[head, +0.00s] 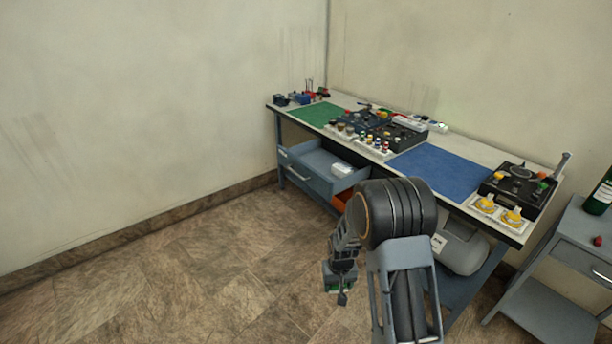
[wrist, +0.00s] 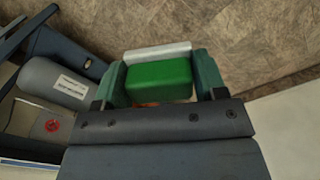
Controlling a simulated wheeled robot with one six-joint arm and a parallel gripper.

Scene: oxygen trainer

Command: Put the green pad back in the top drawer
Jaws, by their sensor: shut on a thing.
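The green pad (wrist: 160,82) is a block with rounded edges, held between the two fingers of my gripper (wrist: 162,70) in the wrist view. A pale grey strip lies along its far edge. In the head view my gripper (head: 338,284) hangs low over the floor in front of the bench, with only a little green showing at its tip. The top drawer (head: 298,172) is pulled open under the left part of the bench, left of and beyond my gripper. A whitish item (head: 342,169) lies inside the drawer.
The workbench (head: 460,152) carries a green mat (head: 316,113), a blue mat (head: 436,170) and devices. An orange thing (head: 342,200) shows below the drawer. A grey cylinder (head: 462,250) sits under the bench. A side table (head: 545,310) stands right. The floor left is clear.

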